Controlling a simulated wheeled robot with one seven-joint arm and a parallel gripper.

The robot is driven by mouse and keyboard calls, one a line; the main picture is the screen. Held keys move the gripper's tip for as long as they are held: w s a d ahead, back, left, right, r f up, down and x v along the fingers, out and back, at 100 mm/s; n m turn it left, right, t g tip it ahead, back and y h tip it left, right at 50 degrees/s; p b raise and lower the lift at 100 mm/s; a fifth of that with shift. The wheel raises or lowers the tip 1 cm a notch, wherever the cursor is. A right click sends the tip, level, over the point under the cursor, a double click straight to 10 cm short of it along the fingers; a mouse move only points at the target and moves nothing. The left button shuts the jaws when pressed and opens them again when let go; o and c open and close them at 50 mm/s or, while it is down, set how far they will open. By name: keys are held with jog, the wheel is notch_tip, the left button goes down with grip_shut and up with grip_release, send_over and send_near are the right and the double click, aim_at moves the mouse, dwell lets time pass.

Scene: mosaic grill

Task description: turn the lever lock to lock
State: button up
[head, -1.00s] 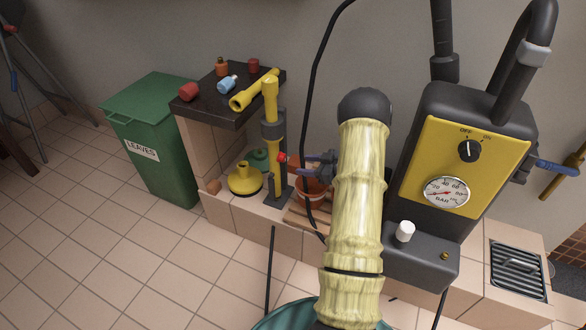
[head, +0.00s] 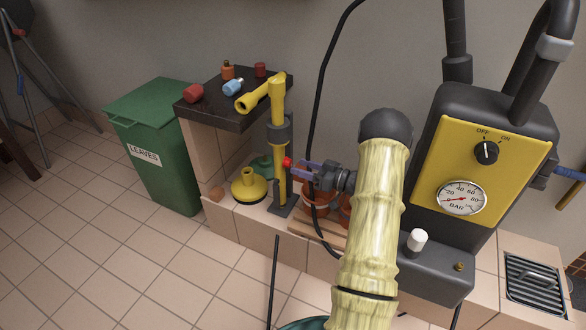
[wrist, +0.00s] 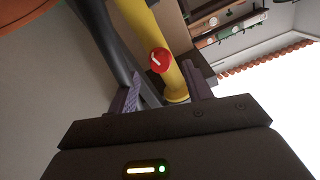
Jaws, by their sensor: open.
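A small round red knob with a white mark (wrist: 160,60) sits on the side of a yellow upright tube (wrist: 146,27); I take it for the lever lock. In the head view the red knob (head: 287,162) is on the right side of the yellow upright (head: 279,185), below its dark collar. My gripper (head: 303,169) is level with the knob, just to its right and pointing at it. In the wrist view my gripper (wrist: 163,88) is open, with the knob ahead between its fingers. Contact with the knob cannot be seen.
A dark shelf top (head: 215,115) with small bottles stands behind the upright. A yellow-fronted machine (head: 480,160) with a dial and gauge is at the right. A black hose (head: 314,110) hangs near my gripper. A green bin (head: 158,150) stands left; open tiled floor lies in front.

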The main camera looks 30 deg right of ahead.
aim_at(291, 164)
jog(key=shift+b+x, duration=0.7)
jog(key=shift+x, duration=1.2)
jog(key=shift+c, duration=0.2)
jog(key=c, duration=0.9)
jog(key=shift+r+n+p, duration=0.1)
jog(key=shift+n+p, duration=0.4)
jog(key=shift+n, duration=0.1)
jog(key=shift+c, duration=0.2)
jog(key=shift+n+p, duration=0.35)
jog(key=shift+n, duration=0.55)
jog(key=o, duration=1)
